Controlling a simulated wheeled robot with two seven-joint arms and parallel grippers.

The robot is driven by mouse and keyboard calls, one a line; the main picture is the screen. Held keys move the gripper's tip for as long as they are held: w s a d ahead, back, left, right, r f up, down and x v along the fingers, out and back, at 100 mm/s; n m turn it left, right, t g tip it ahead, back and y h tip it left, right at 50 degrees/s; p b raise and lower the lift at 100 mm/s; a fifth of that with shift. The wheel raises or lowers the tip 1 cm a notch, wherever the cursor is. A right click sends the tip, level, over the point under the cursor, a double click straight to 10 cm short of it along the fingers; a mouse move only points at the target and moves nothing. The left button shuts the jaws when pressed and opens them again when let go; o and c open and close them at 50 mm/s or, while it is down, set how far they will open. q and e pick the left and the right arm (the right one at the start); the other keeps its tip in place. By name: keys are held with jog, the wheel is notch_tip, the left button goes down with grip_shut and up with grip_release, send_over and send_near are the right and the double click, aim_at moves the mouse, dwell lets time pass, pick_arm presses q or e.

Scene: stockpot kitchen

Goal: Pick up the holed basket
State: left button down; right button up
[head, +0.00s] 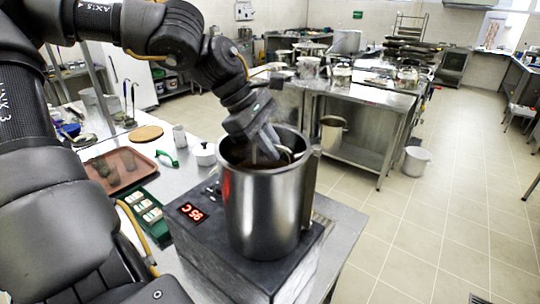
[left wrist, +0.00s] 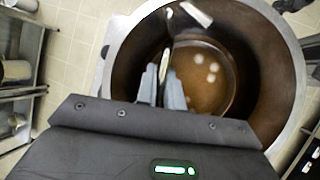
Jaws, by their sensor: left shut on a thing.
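A tall steel stockpot (head: 268,215) stands on a heating unit (head: 195,240) with a red lit display. My left gripper (head: 268,152) reaches down into the pot's mouth. In the left wrist view, my left gripper (left wrist: 163,82) is shut on a thin, shiny metal handle (left wrist: 168,55) that stands up between the fingers inside the pot (left wrist: 285,40). Brown liquid (left wrist: 208,85) with pale round spots shows below. A basket body with holes cannot be made out; the gripper and the pot wall hide much of the inside. My right gripper is not in view.
A red-brown tray (head: 128,184) with cups, a green tray (head: 164,198) with white pieces, a white pot (head: 205,157) and a round board (head: 146,133) lie left of the heating unit. A steel table (head: 360,94) stands behind.

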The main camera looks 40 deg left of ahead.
pick_arm(q)
notch_tip(320, 180, up, 18)
jog(key=b, duration=0.1)
jog(key=shift+f+b, duration=0.2)
jog(key=shift+b, duration=0.2)
